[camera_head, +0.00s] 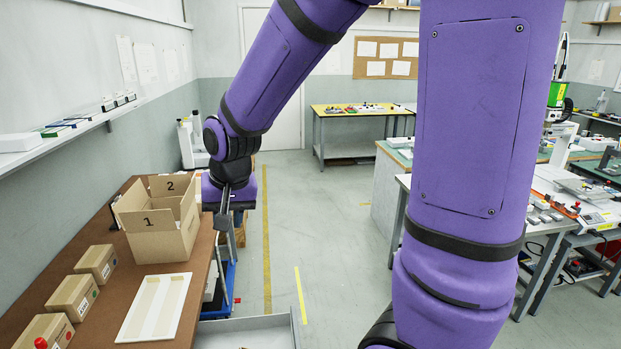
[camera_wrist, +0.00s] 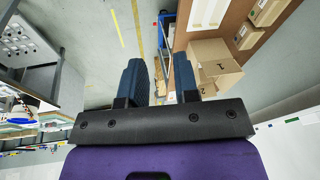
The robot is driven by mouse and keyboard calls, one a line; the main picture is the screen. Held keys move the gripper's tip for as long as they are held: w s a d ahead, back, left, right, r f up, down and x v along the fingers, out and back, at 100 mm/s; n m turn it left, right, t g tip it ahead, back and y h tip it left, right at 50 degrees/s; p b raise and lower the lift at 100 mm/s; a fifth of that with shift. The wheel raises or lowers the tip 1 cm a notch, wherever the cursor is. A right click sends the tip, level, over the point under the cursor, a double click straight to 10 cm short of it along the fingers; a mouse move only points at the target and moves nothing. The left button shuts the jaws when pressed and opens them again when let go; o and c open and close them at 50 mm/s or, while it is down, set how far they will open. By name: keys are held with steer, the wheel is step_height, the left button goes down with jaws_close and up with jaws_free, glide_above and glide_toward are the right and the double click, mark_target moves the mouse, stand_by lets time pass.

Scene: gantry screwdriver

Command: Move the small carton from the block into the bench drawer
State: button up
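Three small brown cartons stand in a row on the brown bench (camera_head: 122,262) at the left: a far one (camera_head: 97,263), a middle one (camera_head: 73,297) and a near one (camera_head: 44,332). I cannot tell which is the task's carton, and I cannot make out a block under any of them. A grey drawer (camera_head: 285,325) stands out from the bench's right side at the bottom edge, partly cut off. My gripper (camera_head: 225,208) is beyond the bench's right edge, right of the large box.
A large open box (camera_head: 155,240) marked 1 and 2 stands at the bench's far end. A white board with tan strips (camera_head: 131,318) lies flat before it. A red knob (camera_head: 40,343) shows at the bottom left.

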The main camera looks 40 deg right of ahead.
steer(key=s+d+r+n+t, duration=0.1)
steer(key=s+d+r+n, duration=0.1)
steer(key=s+r, duration=0.4)
steer(key=s+d+r+n+t, duration=0.1)
steer(key=s+d+r+n, duration=0.1)
steer(key=s+r, duration=0.5)
steer(key=s, duration=0.6)
steer(key=shift+d+n+h, duration=0.3)
steer(key=shift+r, duration=0.1)
